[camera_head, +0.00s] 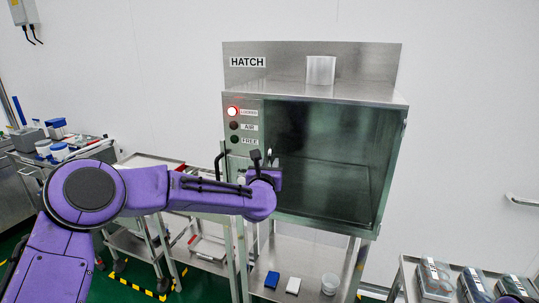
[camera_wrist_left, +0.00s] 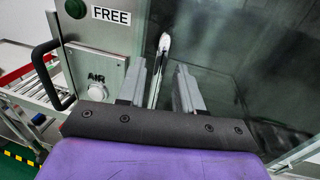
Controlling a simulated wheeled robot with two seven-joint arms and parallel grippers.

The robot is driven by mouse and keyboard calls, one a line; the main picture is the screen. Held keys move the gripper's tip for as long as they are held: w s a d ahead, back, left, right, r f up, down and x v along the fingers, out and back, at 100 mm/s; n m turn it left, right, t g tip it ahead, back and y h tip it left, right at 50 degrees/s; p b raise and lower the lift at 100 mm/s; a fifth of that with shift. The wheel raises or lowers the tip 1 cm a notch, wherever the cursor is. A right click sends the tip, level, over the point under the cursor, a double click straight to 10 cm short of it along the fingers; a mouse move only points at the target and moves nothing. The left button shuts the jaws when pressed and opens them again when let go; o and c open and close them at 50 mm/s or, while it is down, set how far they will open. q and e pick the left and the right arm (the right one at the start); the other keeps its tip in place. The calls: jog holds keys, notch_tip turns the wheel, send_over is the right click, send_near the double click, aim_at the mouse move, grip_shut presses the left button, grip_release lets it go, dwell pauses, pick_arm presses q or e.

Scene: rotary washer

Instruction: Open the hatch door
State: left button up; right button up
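The steel hatch (camera_head: 310,85) stands against the wall on a metal stand, and its dark glass door (camera_head: 325,150) covers the front and looks shut. A slim pale handle (camera_wrist_left: 162,55) stands upright near the left edge of the door in the left wrist view. My left gripper (camera_head: 270,155) is at the lower left of the door. In the left wrist view its two fingers (camera_wrist_left: 161,75) are apart, with the handle showing between them. I cannot tell whether they touch it. My right gripper is in neither view.
The panel left of the door has a lit red lamp (camera_head: 233,110), an AIR button and a green FREE lamp (camera_wrist_left: 75,8). A black bar handle (camera_wrist_left: 45,70) juts out at the left. Carts stand left, and boxes (camera_head: 435,275) sit at lower right.

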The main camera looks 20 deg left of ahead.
pick_arm(q)
jog(key=shift+w+a+p, duration=0.15)
jog(key=shift+w+p, duration=0.05)
jog(key=shift+w, duration=0.5)
jog(key=shift+w+a+p, duration=0.1)
jog(key=shift+w+p, duration=0.05)
jog(key=shift+w, duration=0.55)
grip_shut()
